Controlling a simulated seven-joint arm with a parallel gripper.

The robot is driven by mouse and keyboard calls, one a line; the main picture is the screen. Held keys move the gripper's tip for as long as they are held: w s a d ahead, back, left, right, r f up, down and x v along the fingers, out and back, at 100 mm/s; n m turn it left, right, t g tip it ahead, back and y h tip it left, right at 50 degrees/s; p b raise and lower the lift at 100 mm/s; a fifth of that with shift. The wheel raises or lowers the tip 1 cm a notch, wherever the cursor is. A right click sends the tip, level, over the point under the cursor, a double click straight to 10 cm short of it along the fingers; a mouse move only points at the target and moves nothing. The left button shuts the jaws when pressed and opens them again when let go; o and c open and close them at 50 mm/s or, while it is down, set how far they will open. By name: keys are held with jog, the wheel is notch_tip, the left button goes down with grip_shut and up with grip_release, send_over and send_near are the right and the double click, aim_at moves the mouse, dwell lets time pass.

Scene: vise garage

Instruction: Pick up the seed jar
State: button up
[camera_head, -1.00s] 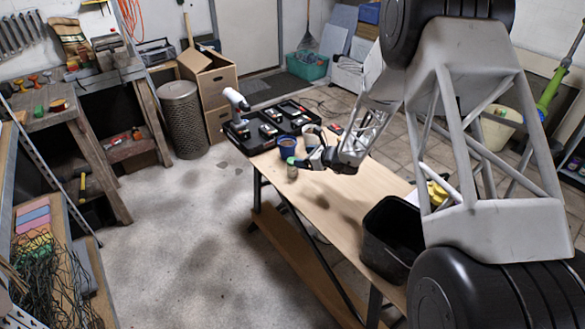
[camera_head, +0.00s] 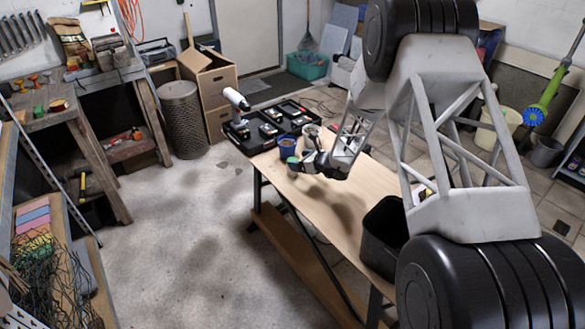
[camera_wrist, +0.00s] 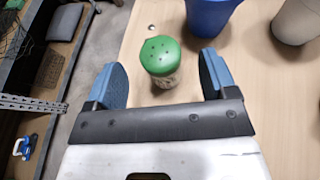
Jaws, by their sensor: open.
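The seed jar (camera_wrist: 159,62) has a green lid with small dark holes and a clear body with pale contents. It stands upright on the wooden workbench, and its lid shows in the head view (camera_head: 292,161) near the bench's left edge. My gripper (camera_wrist: 168,75) is open in the wrist view, with one blue finger on each side of the jar and gaps to both. The jar is between and slightly ahead of the fingertips. In the head view my gripper (camera_head: 303,165) is at the jar and partly covers it.
A blue cup (camera_wrist: 211,14) stands just behind and right of the jar, with a beige cup (camera_wrist: 298,20) further right. A black tray of parts (camera_head: 268,127) lies at the bench's far end. A black bin (camera_head: 382,237) stands at the near end. The bench middle (camera_head: 330,200) is clear.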

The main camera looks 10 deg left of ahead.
aim_at(290, 158)
jog(key=shift+w+a+f, duration=0.1)
jog(key=shift+a, duration=0.1)
jog(key=shift+a, duration=0.1)
jog(key=shift+x, duration=2.5)
jog(key=shift+f, duration=0.1)
jog(key=c, duration=1)
